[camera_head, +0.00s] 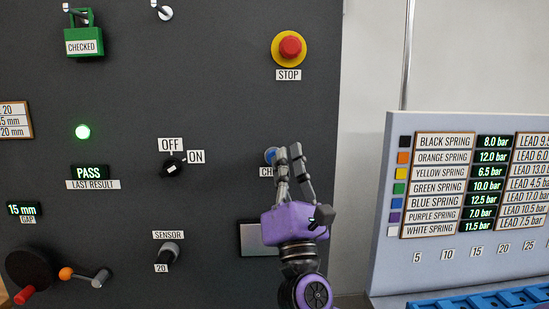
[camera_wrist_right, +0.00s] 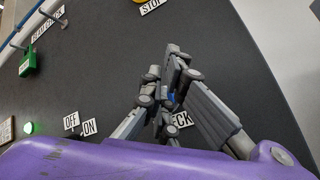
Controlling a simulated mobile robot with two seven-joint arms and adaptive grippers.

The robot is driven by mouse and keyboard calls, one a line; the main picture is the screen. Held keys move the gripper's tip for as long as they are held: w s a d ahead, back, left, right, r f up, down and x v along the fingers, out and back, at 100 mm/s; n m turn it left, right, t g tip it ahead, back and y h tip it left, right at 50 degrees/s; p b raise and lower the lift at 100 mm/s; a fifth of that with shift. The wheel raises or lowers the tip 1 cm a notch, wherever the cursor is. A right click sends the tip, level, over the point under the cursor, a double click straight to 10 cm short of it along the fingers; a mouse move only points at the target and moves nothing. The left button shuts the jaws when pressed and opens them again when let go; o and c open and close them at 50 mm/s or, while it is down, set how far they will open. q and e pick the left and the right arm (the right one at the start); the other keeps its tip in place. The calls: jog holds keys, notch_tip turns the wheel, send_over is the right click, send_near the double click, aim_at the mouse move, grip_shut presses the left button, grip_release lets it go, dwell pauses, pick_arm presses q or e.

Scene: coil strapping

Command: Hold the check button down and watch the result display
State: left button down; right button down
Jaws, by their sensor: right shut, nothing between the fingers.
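The blue check button (camera_head: 270,155) sits on the dark panel, its label partly covered by my right gripper. My right gripper (camera_head: 288,153) is shut and empty, its fingertips at the button's right edge. In the right wrist view a bit of blue (camera_wrist_right: 171,97) shows between the fingers, beside the "CHECK" label (camera_wrist_right: 181,119). I cannot tell whether the fingers touch the button or whether it is pressed. The result display (camera_head: 90,172) reads PASS above "LAST RESULT". A green lamp (camera_head: 82,131) is lit above it. My left gripper is not in view.
A red stop button (camera_head: 289,47) on a yellow ring is above the check button. An OFF/ON knob (camera_head: 173,168) points toward ON. A sensor knob (camera_head: 170,252), a crank (camera_head: 85,276) and a green CHECKED padlock (camera_head: 83,42) are to the left. A spring chart board (camera_head: 470,256) stands right.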

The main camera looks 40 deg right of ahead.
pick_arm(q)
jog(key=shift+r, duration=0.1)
pick_arm(e)
jog(key=shift+s+a, duration=0.2)
jog(key=shift+s, duration=0.05)
